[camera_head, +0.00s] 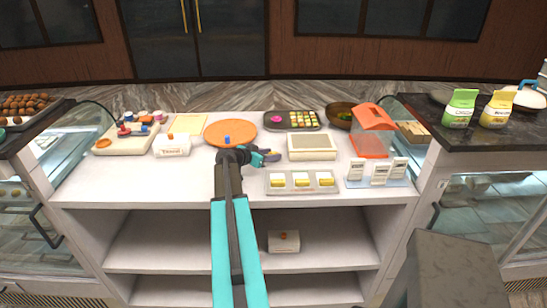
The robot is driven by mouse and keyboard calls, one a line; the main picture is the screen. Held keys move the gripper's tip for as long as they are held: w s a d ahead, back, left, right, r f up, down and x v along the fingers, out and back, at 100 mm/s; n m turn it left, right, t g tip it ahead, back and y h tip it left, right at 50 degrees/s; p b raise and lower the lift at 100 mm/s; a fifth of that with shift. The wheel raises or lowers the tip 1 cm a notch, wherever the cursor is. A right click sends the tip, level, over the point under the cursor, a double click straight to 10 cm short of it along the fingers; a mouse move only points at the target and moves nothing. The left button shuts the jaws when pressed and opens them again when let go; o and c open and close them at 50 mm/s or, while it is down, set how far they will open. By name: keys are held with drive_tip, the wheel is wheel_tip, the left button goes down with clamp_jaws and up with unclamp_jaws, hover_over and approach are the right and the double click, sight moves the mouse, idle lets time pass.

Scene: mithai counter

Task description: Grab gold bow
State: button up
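A pale tray (301,190) with three compartments lies near the counter's front edge, right of my gripper. Each compartment holds a small yellow-gold piece: left (278,183), middle (302,182) and right (325,181). They are too small to tell whether any is a gold bow. My gripper (270,157) is above the counter, left of and behind this tray, pointing right. Its teal and dark fingers are small in view, and I cannot tell whether they are open or shut. My arm hides a strip of the counter.
An orange-brown round board (230,132) lies behind my gripper. A cream box (313,147) and a dark sweets tray (292,119) are to the right. A red-orange clear-sided case (369,145) and white cards (379,174) stand further right. The counter's front left (135,184) is bare.

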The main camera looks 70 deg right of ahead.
drive_tip(key=shift+c, duration=0.5)
clamp_jaws()
drive_tip(key=shift+r, duration=0.15)
wheel_tip(320, 180, up, 10)
drive_tip(key=b, duration=0.3)
drive_tip(key=shift+b, duration=0.4)
idle(0.4)
